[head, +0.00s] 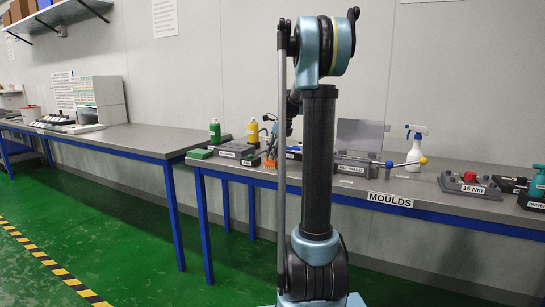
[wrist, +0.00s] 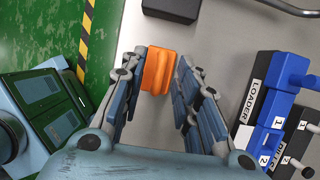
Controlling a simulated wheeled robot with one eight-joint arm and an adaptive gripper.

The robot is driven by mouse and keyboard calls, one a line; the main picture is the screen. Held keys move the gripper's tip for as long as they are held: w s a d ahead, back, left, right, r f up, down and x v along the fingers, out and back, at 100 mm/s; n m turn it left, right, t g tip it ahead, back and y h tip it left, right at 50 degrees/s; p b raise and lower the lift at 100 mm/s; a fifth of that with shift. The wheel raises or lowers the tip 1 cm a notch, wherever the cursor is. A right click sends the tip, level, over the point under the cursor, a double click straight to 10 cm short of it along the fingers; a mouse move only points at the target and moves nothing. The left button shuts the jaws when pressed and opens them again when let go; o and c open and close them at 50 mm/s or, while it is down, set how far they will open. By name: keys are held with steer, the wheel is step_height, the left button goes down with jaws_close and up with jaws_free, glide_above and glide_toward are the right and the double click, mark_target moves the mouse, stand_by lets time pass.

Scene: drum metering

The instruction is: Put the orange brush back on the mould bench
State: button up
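The orange brush (wrist: 157,71) shows in the wrist view over the grey bench top, near the bench edge. It lies between or just beyond the fingertips of my gripper (wrist: 164,66). The fingers are spread, with a small gap visible at the right; contact on the left is unclear. An orange patch that looks like the brush (head: 270,163) also shows in the head view, low at the bench beside my arm. The bench with the MOULDS label (head: 390,199) stretches to the right; my arm hides part of it.
A blue block labelled LOADER (wrist: 268,110) stands right of my gripper, and a dark block (wrist: 171,8) lies beyond the brush. Green and yellow bottles (head: 253,131), a spray bottle (head: 415,150) and a 15 Nm fixture (head: 470,185) stand on the bench.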

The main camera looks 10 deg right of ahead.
steer(key=v, duration=1.1)
steer(key=s+a+f+n+h, duration=0.1)
steer(key=s+f+n, duration=0.25)
steer(key=s, duration=0.45)
steer(key=s+a+f+n, duration=0.2)
steer(key=s+f+n, duration=0.1)
steer(key=s+n, duration=0.3)
steer(key=s+a+f+n+h, duration=0.1)
steer(key=s+f+n, duration=0.2)
steer(key=s, duration=0.6)
steer(key=s+f+n+h, duration=0.1)
steer(key=s+f+n, duration=1.2)
steer(key=s+f, duration=0.5)
steer(key=shift+s+d+f, duration=0.25)
steer(key=shift+s+d, duration=0.05)
